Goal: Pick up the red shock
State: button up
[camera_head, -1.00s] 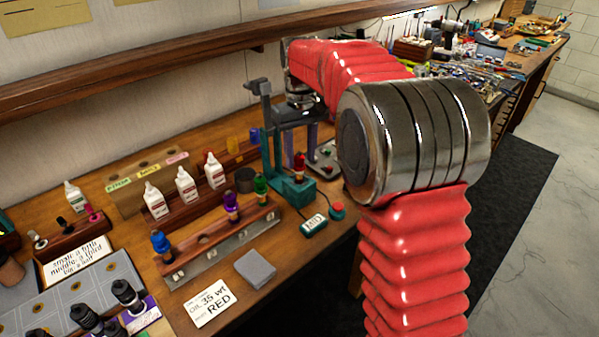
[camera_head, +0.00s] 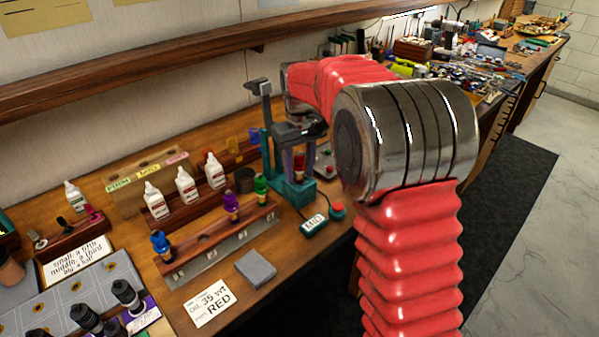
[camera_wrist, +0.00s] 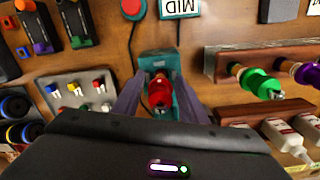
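The red shock (camera_wrist: 160,93) stands in a teal stand (camera_wrist: 157,62) on the workbench. In the head view the shock (camera_head: 299,166) shows between the purple fingers of my gripper (camera_head: 300,162). In the wrist view my gripper (camera_wrist: 159,98) is open, with one finger on each side of the shock. Small gaps seem to show between the fingers and the shock. The shock's lower part is hidden in the stand.
A green shock (camera_head: 261,187), a purple shock (camera_head: 231,205) and a blue shock (camera_head: 161,244) stand in a wooden rack. White bottles (camera_head: 187,187) stand behind it. A teal box reading MID (camera_head: 313,224) and a red button (camera_head: 337,210) are in front of the stand.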

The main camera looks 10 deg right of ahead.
jog(key=shift+c, duration=0.3)
grip_shut()
jog(key=shift+r, duration=0.1)
notch_tip(320, 180, up, 10)
jog(key=shift+f, duration=0.1)
dwell(0.5)
dwell(0.5)
notch_tip(320, 180, up, 8)
dwell(1.5)
jog(key=shift+f, duration=0.1)
